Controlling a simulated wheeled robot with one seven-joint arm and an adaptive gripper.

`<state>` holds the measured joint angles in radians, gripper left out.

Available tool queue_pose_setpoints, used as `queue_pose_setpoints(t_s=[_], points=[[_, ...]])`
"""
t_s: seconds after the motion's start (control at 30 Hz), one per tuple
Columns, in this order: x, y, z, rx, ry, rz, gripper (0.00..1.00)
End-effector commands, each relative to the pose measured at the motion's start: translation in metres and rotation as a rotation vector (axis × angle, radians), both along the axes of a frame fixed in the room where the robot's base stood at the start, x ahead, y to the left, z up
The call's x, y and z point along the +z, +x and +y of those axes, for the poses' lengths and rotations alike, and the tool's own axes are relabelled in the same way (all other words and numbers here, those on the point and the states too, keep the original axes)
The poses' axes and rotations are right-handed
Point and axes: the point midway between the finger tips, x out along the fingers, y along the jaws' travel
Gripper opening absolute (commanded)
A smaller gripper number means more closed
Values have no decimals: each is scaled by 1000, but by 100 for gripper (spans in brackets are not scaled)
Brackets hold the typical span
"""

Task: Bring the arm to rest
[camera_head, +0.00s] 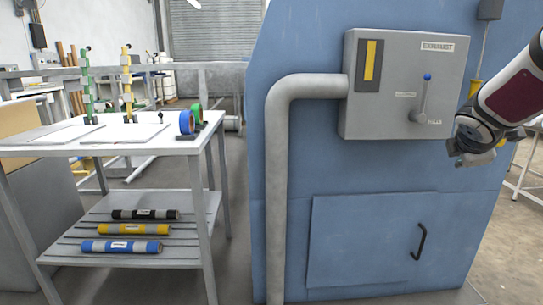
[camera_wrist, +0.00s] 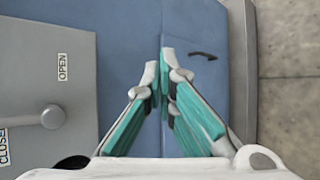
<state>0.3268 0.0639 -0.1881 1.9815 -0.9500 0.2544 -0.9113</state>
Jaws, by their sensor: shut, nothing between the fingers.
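My gripper (camera_wrist: 165,58) shows in the wrist view with its two teal-padded fingers together at the tips and nothing between them. In the head view my white and dark red arm comes in from the right edge. Its dark wrist end is just right of the grey exhaust box (camera_head: 365,112) on the blue machine (camera_head: 290,150). The fingers are hard to make out there. The box has a lever (camera_head: 422,100) with a blue knob, standing nearly upright. In the wrist view the box (camera_wrist: 30,60) is left of the fingers, apart from them.
A grey pipe (camera_head: 278,190) runs down from the box. A lower door has a black handle (camera_head: 421,242), also right of the fingers in the wrist view (camera_wrist: 203,55). A table (camera_head: 185,147) with rollers on its lower shelf stands left. Floor shows at the right.

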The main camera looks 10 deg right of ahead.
Motion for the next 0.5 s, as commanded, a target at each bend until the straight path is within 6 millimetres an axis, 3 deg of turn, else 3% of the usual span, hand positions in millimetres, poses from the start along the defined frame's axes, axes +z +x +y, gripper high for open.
queue_pose_setpoints(t_s=[0.03, 0.17, 0.5], points=[[5, -20, 22, -73, 80, -36, 0], [0, -75, 76, -278, 305, -94, 0], [-50, -238, 226, -760, 805, -46, 0]])
